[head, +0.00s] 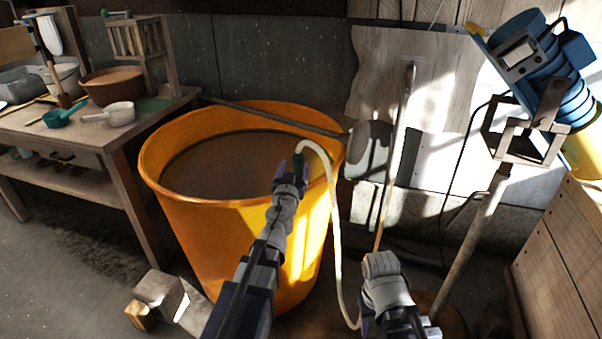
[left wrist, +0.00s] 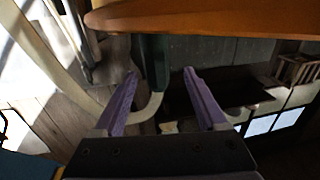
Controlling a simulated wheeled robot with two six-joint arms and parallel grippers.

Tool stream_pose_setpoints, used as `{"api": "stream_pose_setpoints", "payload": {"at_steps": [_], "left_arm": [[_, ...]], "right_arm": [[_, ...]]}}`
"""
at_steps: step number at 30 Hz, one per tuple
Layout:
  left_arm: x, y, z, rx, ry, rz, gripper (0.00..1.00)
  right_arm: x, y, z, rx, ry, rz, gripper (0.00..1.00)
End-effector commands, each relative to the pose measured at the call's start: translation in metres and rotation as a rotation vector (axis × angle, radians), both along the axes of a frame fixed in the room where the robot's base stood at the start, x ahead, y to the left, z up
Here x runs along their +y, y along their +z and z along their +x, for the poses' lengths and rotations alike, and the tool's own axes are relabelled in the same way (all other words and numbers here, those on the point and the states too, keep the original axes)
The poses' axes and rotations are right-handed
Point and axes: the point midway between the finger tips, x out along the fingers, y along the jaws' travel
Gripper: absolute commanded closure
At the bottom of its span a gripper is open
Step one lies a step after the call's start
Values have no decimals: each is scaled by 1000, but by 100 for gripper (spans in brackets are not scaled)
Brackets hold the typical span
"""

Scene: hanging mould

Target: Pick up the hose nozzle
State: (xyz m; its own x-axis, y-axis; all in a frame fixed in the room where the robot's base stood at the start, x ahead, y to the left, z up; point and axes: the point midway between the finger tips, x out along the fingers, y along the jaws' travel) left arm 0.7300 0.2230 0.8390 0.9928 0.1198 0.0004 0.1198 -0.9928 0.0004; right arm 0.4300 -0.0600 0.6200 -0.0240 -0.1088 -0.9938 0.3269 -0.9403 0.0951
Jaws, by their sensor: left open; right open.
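The hose nozzle (head: 298,160) is dark green, at the end of a pale hose (head: 334,220) by the right part of the orange tub's rim. My left gripper (head: 290,170) is open right at the nozzle and partly hides it. In the left wrist view the nozzle (left wrist: 154,62) shows between the spread purple fingers (left wrist: 160,72), nearer the left one, with visible gaps on both sides. The pale hose bends near it. My right gripper (head: 398,322) is low at the bottom edge, open, away from the nozzle; its fingers are mostly hidden.
The large orange tub (head: 175,205) stands in the middle, its rim close to my left gripper. A wooden bench (head: 130,155) with pots is at left. A pole (head: 484,225) with a blue device (head: 530,60) and a wooden crate (head: 560,260) are at right. A block (head: 165,295) lies on the floor.

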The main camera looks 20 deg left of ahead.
Motion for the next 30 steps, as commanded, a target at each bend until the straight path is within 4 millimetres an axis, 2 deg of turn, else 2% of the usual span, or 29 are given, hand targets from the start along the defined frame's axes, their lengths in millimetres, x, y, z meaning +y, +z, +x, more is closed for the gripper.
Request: {"api": "stream_pose_setpoints", "payload": {"at_steps": [4, 13, 22, 30], "left_arm": [[2, 0, 19, 0, 1, 0, 26], [2, 1, 30, 0, 1, 0, 26], [3, 1, 72, 0, 2, 0, 26], [4, 1, 73, 0, 2, 0, 27]], "right_arm": [[0, 0, 0, 0, 0, 0, 50], [0, 0, 0, 0, 0, 0, 50], [0, 1, 0, 0, 0, 0, 50], [0, 1, 0, 0, 0, 0, 50]]}}
